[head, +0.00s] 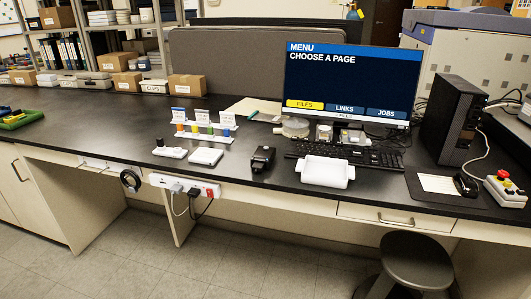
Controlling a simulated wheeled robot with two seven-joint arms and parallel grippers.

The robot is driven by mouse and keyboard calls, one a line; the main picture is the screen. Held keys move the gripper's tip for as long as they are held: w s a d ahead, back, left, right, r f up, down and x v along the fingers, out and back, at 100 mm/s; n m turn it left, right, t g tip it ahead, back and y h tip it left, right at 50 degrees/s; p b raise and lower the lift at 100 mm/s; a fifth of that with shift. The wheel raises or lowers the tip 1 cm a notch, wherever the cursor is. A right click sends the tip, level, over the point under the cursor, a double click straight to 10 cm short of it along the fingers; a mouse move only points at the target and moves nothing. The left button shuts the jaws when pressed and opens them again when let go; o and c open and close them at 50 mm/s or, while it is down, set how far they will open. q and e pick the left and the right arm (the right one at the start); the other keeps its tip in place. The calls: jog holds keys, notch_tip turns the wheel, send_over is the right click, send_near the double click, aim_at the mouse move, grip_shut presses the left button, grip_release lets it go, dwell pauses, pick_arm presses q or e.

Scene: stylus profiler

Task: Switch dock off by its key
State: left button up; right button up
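Nothing in the head view is legibly marked as the dock, and I cannot make out its key. A small black device (263,158) stands on the black bench top near the front edge, left of the keyboard. To its left are a flat white box (206,157) and a low white unit with a dark knob-like part (170,152). A white power strip (185,187) with a red part at its right end is fixed to the bench front, with plugs in it. Neither of my grippers is in view.
A monitor (352,80) shows a menu page. Before it are a keyboard (345,153) and a white tray (325,171). A black computer tower (450,120), a mouse (465,185) and a red-button box (504,188) are right. A stool (417,262) stands in front.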

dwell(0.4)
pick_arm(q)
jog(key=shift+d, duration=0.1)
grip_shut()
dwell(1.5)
